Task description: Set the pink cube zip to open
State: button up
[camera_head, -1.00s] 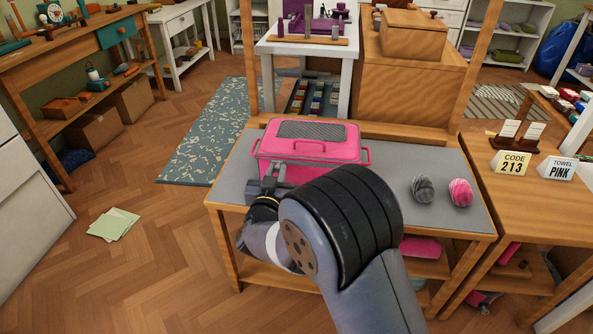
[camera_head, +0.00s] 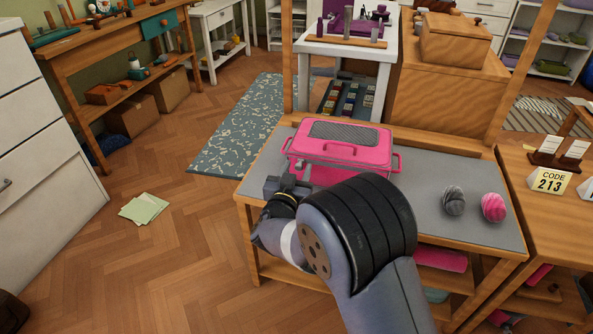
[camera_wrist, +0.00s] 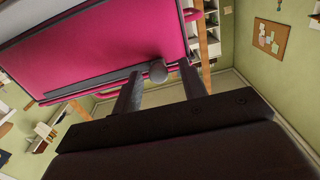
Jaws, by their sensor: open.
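The pink bag (camera_head: 377,152), a boxy case with a grey mesh panel on top and side handles, stands on the grey-topped bench (camera_head: 430,218). In the wrist view its pink face (camera_wrist: 110,45) fills the upper left, with a grey zip line along its edge. A round grey zip pull (camera_wrist: 158,71) shows at the right part of that line. My gripper (camera_wrist: 161,76) is open, and the pull appears between its two fingertips; I cannot tell whether they touch it. In the head view my gripper (camera_head: 288,184) is at the bag's front left corner.
A grey ball (camera_head: 454,200) and a pink striped ball (camera_head: 493,207) lie on the bench's right side. A sign reading CODE 213 (camera_head: 549,181) stands on the table at right. Wooden posts rise behind the bench.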

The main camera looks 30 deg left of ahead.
jog(key=p+v, duration=0.2)
jog(key=v, duration=0.9)
jog(key=shift+w, duration=0.1)
jog(key=b+x, duration=0.2)
jog(key=x, duration=0.9)
jog(key=shift+w+d, duration=0.1)
jog(key=shift+d, duration=0.6)
